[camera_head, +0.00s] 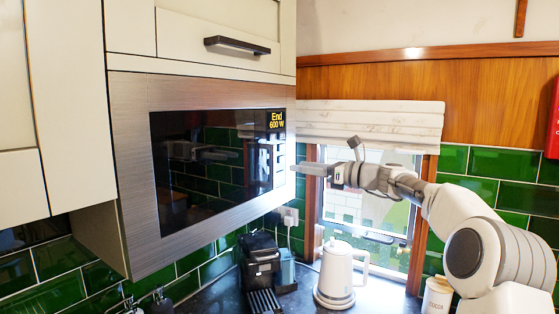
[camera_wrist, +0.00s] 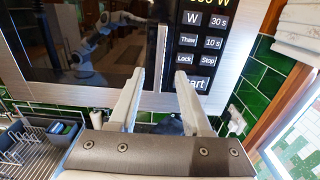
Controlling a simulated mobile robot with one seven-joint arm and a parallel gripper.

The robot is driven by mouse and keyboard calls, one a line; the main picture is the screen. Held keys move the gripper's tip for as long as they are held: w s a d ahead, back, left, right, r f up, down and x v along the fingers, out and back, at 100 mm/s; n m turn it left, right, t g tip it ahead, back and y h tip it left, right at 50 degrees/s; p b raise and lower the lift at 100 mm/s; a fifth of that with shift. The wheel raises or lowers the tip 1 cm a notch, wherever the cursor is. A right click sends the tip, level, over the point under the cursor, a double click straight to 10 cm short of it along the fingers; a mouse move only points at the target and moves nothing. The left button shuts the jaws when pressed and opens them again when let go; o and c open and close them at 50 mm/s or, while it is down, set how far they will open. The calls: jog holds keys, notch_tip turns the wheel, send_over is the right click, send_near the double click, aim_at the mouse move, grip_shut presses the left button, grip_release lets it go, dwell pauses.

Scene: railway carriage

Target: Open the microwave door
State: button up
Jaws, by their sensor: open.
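The microwave (camera_head: 135,130) is built into the cabinet at the left of the head view, with a steel frame and dark glass. Its door looks closed, and the display reads "End 600 W". In the wrist view the dark door glass (camera_wrist: 90,45) is at the left, and the button panel (camera_wrist: 205,45) is at the right. A pale vertical handle bar (camera_wrist: 162,60) stands between them. My gripper (camera_wrist: 159,74) is open, one finger on each side of the bar in the picture; I see no contact. In the head view my gripper (camera_head: 298,168) is at the microwave's right edge.
A drawer with a dark handle (camera_head: 237,45) is above the microwave. A coffee machine (camera_head: 262,262), a white kettle (camera_head: 337,272) and a cocoa jar (camera_head: 437,296) stand on the counter below. A dish rack (camera_wrist: 35,145) shows in the wrist view. A window is behind my arm.

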aim_at(275, 163)
jog(key=p+x, duration=0.2)
jog(key=x, duration=0.6)
jog(key=shift+w, duration=0.1)
grip_shut()
dwell(1.2)
